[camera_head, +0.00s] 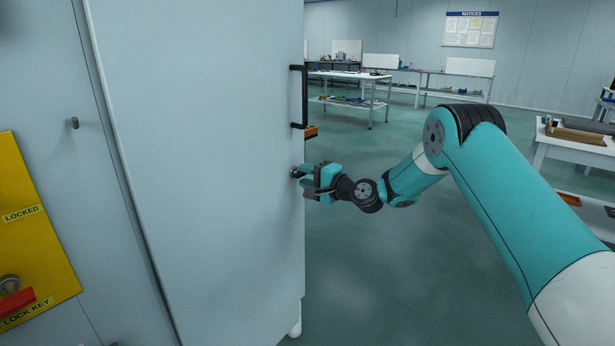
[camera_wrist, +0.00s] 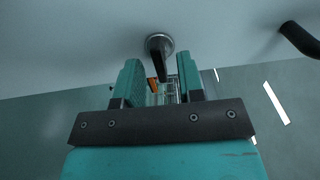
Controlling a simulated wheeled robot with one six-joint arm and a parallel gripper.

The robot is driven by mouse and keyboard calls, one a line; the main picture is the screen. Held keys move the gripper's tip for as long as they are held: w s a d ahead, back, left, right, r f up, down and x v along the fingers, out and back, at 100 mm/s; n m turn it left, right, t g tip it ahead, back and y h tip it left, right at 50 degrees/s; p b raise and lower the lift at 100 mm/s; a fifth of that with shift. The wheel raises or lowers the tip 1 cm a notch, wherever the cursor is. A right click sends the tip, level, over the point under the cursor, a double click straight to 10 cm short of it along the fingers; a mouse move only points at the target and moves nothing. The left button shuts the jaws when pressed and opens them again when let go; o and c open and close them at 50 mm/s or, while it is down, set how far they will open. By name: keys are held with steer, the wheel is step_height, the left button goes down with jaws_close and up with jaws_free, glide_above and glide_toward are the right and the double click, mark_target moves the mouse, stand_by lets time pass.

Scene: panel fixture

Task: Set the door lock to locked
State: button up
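A pale grey door (camera_head: 205,170) fills the left half of the head view, with a vertical black pull handle (camera_head: 299,97) near its right edge. Below the handle is a small metal door lock with a turn piece (camera_head: 294,173), largely hidden by my gripper (camera_head: 305,177). In the wrist view the lock (camera_wrist: 158,43) is a round metal base with a dark narrow turn piece. My gripper (camera_wrist: 161,76) is open, its two teal fingers on either side of the turn piece's line. I cannot tell whether they touch it. The lock's setting is not readable.
A yellow panel (camera_head: 28,235) at the far left carries "LOCKED" and "LOCK KEY" labels and a red key piece (camera_head: 16,304). The black handle (camera_wrist: 300,40) shows at the right of the wrist view. Workbenches (camera_head: 350,76) stand behind; the floor (camera_head: 390,270) beside the door is clear.

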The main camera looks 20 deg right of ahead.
steer(key=b+v, duration=0.3)
steer(key=v, duration=1.4)
steer(key=shift+s, duration=0.15)
steer(key=shift+d+r, duration=0.1)
steer(key=s+a+r+n+g+p, duration=0.3)
steer(key=s+a+r+n+g, duration=0.3)
steer(key=a, duration=0.3)
steer(key=s+a+r+n+g+p, duration=0.4)
steer(key=s+a+r+n+g, duration=0.15)
steer(key=s+a, duration=0.35)
steer(key=s+d+r+n+g+h+p, duration=0.1)
steer(key=s+r+n+h+p, duration=0.1)
steer(key=s, duration=0.8)
steer(key=s+d+r+n+g+h+p, duration=0.1)
steer(key=s+r+n+g+h+p, duration=0.1)
steer(key=s, duration=0.8)
steer(key=shift+d+r+n+h+p, duration=0.3)
steer(key=shift+r+n+h, duration=0.3)
steer(key=shift+n+h, duration=0.65)
